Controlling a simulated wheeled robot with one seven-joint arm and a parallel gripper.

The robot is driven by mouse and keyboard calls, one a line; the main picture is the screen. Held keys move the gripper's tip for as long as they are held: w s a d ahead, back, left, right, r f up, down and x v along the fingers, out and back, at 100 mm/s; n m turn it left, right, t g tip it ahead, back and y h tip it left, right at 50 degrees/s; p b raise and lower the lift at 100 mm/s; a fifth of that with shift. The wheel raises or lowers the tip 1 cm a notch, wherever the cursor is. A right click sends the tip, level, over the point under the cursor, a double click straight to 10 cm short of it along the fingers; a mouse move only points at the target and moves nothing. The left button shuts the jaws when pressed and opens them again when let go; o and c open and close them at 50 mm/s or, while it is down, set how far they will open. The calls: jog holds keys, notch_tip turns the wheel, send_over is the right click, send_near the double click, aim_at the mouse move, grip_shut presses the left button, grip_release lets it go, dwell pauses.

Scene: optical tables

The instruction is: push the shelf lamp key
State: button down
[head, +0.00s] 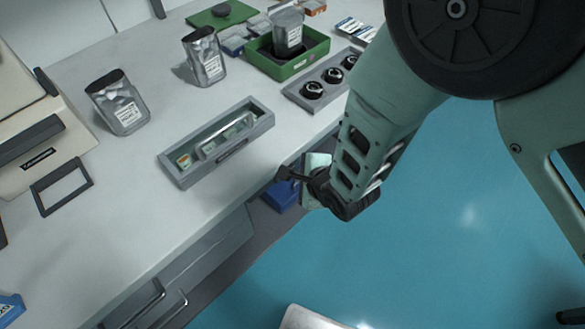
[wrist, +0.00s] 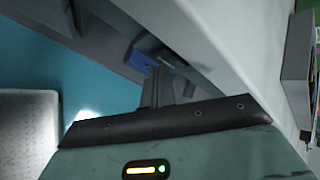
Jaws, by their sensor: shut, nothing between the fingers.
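My gripper (head: 287,173) is beside the front edge of the bench, to the right of a long grey case. Its dark fingers are together, with nothing seen between them. In the wrist view, the gripper (wrist: 158,75) points toward the space beneath the bench edge. I cannot make out the shelf lamp or its key in either view.
The white bench (head: 75,235) holds the grey case (head: 178,175), silver pouches (head: 120,110), a green box (head: 310,67) and a panel with black knobs (head: 302,98). A blue box (head: 282,196) sits below the bench edge. The blue floor (head: 430,230) is largely clear.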

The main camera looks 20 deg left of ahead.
jog(key=shift+s+d, duration=0.2)
jog(key=shift+d, duration=0.25)
jog(key=d, duration=0.1)
jog(key=s+d, duration=0.1)
jog(key=d, duration=0.1)
jog(key=s+d, duration=0.1)
jog(key=d, duration=0.1)
jog(key=shift+s+d, duration=0.1)
jog(key=shift+d, duration=0.1)
dwell(0.7)
